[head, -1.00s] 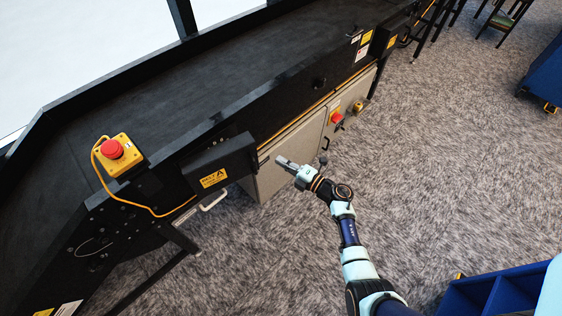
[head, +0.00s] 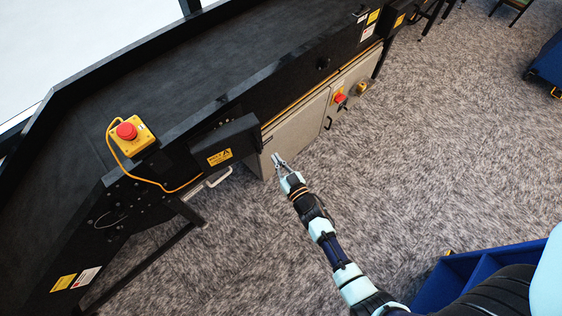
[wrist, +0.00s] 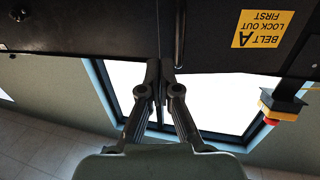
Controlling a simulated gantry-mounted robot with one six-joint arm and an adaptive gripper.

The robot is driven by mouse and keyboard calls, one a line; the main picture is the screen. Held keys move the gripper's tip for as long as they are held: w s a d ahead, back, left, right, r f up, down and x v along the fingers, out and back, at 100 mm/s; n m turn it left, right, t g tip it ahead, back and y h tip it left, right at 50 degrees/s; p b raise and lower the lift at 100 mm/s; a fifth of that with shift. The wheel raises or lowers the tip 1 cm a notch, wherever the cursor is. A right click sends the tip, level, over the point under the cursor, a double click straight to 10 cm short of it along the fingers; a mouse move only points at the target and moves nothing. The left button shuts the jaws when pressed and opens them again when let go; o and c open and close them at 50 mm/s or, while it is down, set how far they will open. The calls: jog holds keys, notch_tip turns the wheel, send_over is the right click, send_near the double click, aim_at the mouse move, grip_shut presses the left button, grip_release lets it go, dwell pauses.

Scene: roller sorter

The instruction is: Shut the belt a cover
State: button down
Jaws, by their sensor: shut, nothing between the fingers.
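The belt A cover (head: 228,141) is a black panel with a yellow label on the side of the conveyor. It stands out from the conveyor's side at an angle, with a dark gap behind it, so it looks open. In the wrist view the cover (wrist: 213,40) is upside down at the upper right, its label reading "BELT A LOCK OUT FIRST". My gripper (head: 277,160) is just right of the cover's right end. In the wrist view my gripper (wrist: 166,68) has its fingers together and empty, near the cover's edge; whether they touch it I cannot tell.
A yellow box with a red button (head: 127,131) stands left of the cover, its yellow cable running below. A white handle (head: 218,178) is under the cover. A grey cabinet (head: 295,135) stands behind my gripper. Carpet (head: 430,150) is clear to the right.

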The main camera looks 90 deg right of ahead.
aim_at(261, 136)
jog(key=b+x, duration=0.2)
jog(key=x, duration=0.6)
jog(key=shift+w+d+b, duration=0.25)
jog(key=shift+d+b, duration=0.05)
jog(key=shift+b, duration=0.1)
